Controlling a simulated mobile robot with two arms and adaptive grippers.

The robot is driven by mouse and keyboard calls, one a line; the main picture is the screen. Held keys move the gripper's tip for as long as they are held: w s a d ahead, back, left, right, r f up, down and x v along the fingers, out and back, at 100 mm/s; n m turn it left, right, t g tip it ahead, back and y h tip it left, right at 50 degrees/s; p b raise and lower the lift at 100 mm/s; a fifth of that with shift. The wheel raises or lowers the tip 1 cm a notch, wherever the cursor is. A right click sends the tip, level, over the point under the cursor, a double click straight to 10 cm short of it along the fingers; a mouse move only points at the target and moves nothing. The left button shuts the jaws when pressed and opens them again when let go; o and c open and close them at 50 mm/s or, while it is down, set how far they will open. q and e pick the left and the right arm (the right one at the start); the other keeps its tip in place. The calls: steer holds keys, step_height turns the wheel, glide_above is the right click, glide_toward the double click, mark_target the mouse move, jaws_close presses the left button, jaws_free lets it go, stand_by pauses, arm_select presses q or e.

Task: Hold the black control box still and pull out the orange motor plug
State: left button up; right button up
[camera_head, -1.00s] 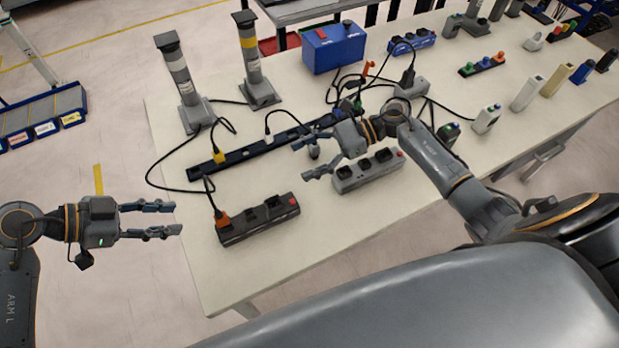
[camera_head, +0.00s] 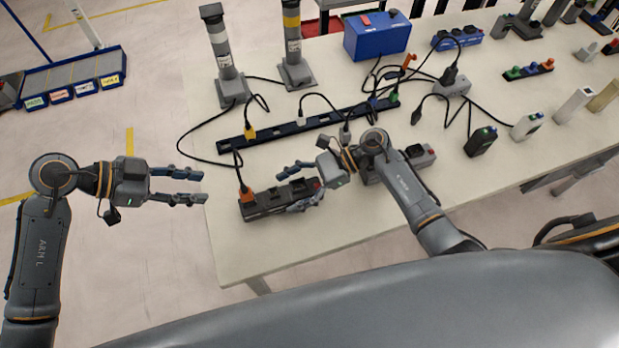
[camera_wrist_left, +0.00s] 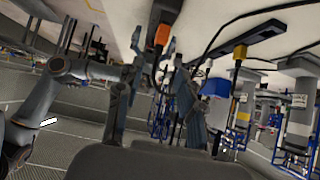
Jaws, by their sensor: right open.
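The black control box (camera_head: 268,207) lies near the table's front left edge. The orange motor plug (camera_head: 246,195) sits at its left end, with a black cable rising from it. The plug also shows in the left wrist view (camera_wrist_left: 162,34). My left gripper (camera_head: 202,187) is open and empty, left of the plug and apart from it, near the table's left edge. My right gripper (camera_head: 288,190) is open, with its fingers either side of the box's right part. One finger hides some of the box's front side. I cannot tell whether it touches.
A long black strip (camera_head: 290,128) with a yellow plug (camera_head: 249,133) lies behind the box. A grey socket box (camera_head: 420,157) is partly hidden behind my right arm. Two grey posts (camera_head: 226,60) and a blue box (camera_head: 378,38) stand further back. Loose cables cross the table.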

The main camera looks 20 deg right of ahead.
steer(key=shift+x, duration=0.9)
